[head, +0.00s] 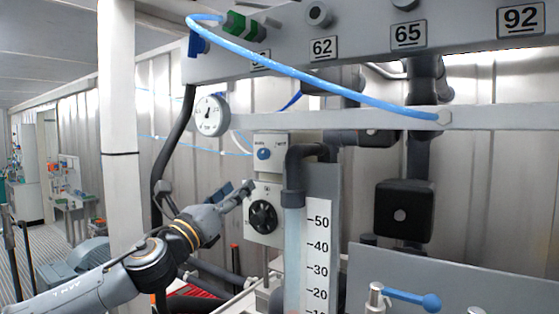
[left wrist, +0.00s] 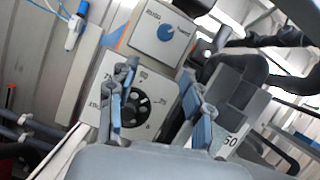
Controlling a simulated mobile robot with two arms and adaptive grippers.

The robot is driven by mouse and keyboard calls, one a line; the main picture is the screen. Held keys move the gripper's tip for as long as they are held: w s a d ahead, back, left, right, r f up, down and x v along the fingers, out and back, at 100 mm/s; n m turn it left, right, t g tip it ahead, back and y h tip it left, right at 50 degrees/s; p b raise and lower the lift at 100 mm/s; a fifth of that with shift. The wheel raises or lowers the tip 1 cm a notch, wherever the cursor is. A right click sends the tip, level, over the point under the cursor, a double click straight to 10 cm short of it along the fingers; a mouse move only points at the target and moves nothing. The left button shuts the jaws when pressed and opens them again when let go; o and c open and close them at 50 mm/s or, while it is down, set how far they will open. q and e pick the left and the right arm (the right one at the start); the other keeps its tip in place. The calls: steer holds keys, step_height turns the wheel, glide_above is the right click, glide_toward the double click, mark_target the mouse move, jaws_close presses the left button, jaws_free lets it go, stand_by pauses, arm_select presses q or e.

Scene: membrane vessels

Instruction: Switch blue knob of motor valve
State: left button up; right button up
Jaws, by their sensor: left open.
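The motor valve (head: 268,184) is a pale box with a small blue knob (head: 264,153) on its upper panel and a black round dial (head: 263,217) on its lower panel. In the left wrist view the blue knob (left wrist: 164,33) is in full view at the top, and the black dial (left wrist: 138,108) is partly covered by my fingers. My left gripper (head: 246,188) is in front of the lower panel, below the knob. It also shows in the left wrist view (left wrist: 160,95), its fingers apart with nothing held between them. My right gripper does not show.
A dark bent pipe over a clear tube (head: 294,243) with a number scale (head: 318,250) stands just right of the valve. A round gauge (head: 211,115) hangs at upper left. A blue hose (head: 320,80) crosses above. A blue-handled lever (head: 412,299) is at lower right.

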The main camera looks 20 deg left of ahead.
mark_target(261, 158)
arm_select(q)
steer(key=p+x, duration=0.1)
steer(key=x, duration=0.2)
steer(key=r+p+x, duration=0.1)
steer(key=p+x, duration=0.2)
steer(key=x, duration=0.2)
steer(key=shift+r+p, duration=0.3)
steer(key=shift+r, duration=0.2)
steer(key=shift+p+x, duration=0.4)
steer(key=shift+x, duration=0.8)
steer(key=shift+w+r, duration=0.1)
steer(key=shift+w, duration=0.1)
steer(key=shift+w+d+r, duration=0.1)
steer(key=shift+w, duration=0.25)
steer(key=c, duration=1)
jaws_close()
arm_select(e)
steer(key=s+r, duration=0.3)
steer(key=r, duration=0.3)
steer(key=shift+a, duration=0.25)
